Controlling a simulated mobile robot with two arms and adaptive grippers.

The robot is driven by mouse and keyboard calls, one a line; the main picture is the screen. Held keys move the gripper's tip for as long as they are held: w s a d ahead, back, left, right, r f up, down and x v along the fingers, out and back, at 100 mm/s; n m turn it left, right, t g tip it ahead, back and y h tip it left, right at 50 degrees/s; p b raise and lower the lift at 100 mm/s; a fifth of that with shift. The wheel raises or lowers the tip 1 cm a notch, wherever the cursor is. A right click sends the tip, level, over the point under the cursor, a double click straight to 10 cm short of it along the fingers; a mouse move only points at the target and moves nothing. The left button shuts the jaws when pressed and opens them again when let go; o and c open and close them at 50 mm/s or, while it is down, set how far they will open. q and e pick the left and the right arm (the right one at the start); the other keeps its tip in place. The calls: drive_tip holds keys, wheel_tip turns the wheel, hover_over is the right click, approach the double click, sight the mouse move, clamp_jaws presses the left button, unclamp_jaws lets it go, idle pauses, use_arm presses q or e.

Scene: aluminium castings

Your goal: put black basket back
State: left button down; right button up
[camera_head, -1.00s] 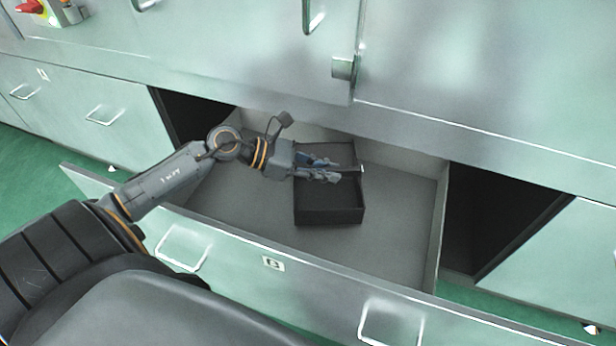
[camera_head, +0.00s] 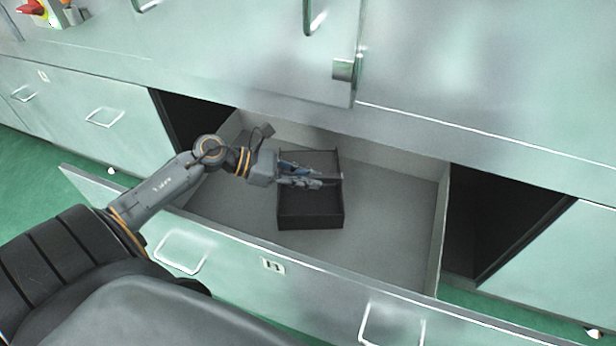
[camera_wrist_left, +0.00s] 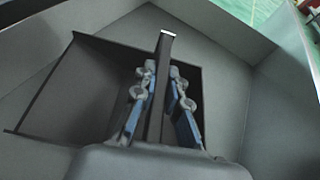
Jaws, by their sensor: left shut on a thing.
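The black basket (camera_head: 311,216) is an open, dark box inside the pulled-out drawer (camera_head: 390,215), near its middle. My left gripper (camera_head: 322,181) reaches in from the left over the basket. In the left wrist view, the fingers (camera_wrist_left: 161,88) are closed from both sides on the basket's upright dark bar (camera_wrist_left: 160,95). The basket's dark inside (camera_wrist_left: 75,95) shows to the left of the fingers and looks empty. I cannot tell whether the basket's underside touches the drawer floor. My right gripper is not in view.
Bare drawer floor lies on both sides of the basket. The cabinet edge (camera_head: 400,125) overhangs the drawer's back. Dark openings (camera_head: 500,225) flank the drawer. A red knob (camera_head: 30,7) is at the far top left.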

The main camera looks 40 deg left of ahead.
use_arm(q)
drive_tip(key=c, duration=1.6)
unclamp_jaws()
drive_tip(key=shift+o, duration=1.1)
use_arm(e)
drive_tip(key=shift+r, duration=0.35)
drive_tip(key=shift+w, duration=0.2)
